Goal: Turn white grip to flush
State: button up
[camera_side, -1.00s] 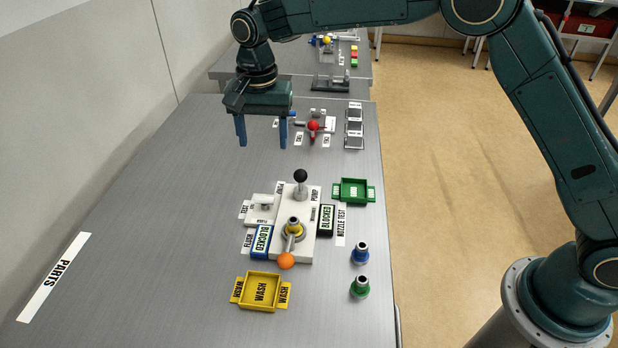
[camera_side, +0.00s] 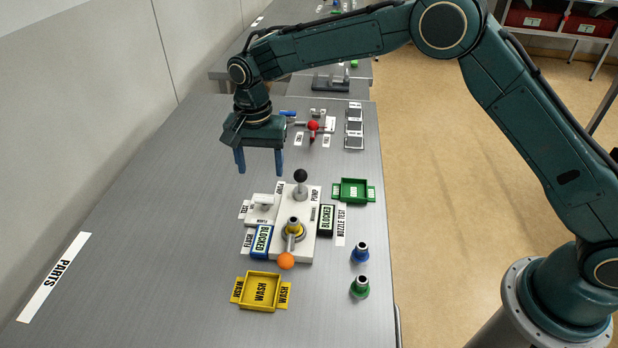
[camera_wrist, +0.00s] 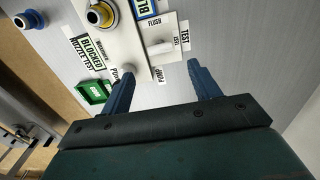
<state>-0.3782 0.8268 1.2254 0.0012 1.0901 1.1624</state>
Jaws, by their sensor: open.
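The white grip (camera_side: 263,199) is a short handle on a white plate at the left of the white fixture (camera_side: 300,249), between TEST and FLUSH labels. In the wrist view the white grip (camera_wrist: 160,47) lies ahead of my fingers, beside the FLUSH and TEST labels. My gripper (camera_side: 260,172) is open and empty, pointing down above the table behind the fixture, apart from the grip. In the wrist view my gripper (camera_wrist: 158,82) has its two fingers spread wide. Which label the grip points to is hard to tell.
A black-knobbed lever (camera_side: 300,177) stands close to the grip. An orange-knobbed lever (camera_side: 286,260), a blue BLOCKED block (camera_side: 262,240) and a black BLOCKED block (camera_side: 326,219) are nearby. A green tray (camera_side: 353,190) lies right, a yellow WASH tray (camera_side: 244,284) in front.

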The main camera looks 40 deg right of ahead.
aim_at(265, 202)
notch_tip(265, 202, down, 9)
jog(key=shift+r, duration=0.2)
dwell(0.4)
jog(key=c, duration=1)
